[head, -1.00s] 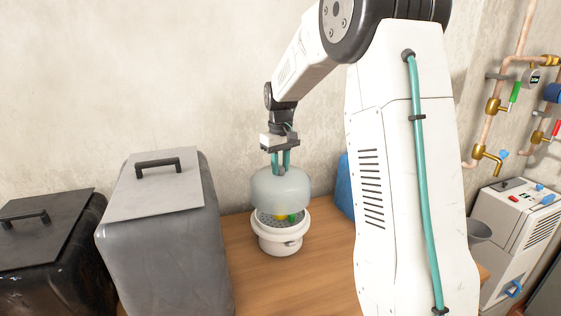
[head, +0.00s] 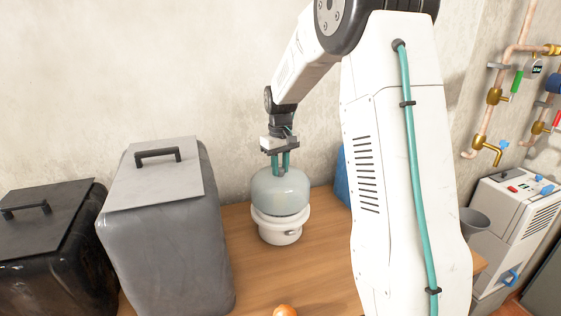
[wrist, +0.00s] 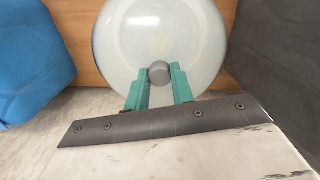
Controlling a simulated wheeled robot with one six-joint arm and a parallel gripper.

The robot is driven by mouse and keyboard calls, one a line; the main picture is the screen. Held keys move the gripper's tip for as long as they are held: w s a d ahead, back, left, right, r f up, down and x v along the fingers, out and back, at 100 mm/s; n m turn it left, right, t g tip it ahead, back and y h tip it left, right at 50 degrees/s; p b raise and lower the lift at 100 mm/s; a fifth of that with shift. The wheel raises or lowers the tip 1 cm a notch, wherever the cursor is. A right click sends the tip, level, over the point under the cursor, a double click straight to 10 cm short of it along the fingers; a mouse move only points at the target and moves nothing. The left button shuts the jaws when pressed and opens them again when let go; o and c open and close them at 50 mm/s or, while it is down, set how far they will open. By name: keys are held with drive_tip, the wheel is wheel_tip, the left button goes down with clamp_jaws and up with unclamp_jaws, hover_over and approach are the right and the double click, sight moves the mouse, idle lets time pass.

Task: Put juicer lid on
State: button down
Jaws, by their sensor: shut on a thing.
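The juicer lid (head: 279,192) is a cloudy, see-through dome with a grey knob. It sits over the top of the white juicer base (head: 281,229), which stands on the wooden table. The lid looks level and its lower edge meets the base's rim; I cannot tell if it is fully seated. My gripper (head: 280,167) is above the lid with its teal fingers shut on the knob. In the wrist view the fingers pinch the knob (wrist: 159,73) at the middle of the round lid (wrist: 160,35). The inside of the juicer is hidden.
A grey bin (head: 165,235) and a black bin (head: 52,255) stand at the left. A blue object (wrist: 35,55) is beside the juicer, partly behind my arm. An orange round thing (head: 285,311) shows at the front edge of the picture. The table (head: 262,273) before the juicer is clear.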

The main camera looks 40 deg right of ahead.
sight(280, 177)
drive_tip(key=shift+f, duration=1.85)
drive_tip(key=shift+f, duration=0.2)
drive_tip(key=c, duration=1.1)
unclamp_jaws()
wheel_tip(280, 177, up, 8)
drive_tip(key=shift+f, duration=0.1)
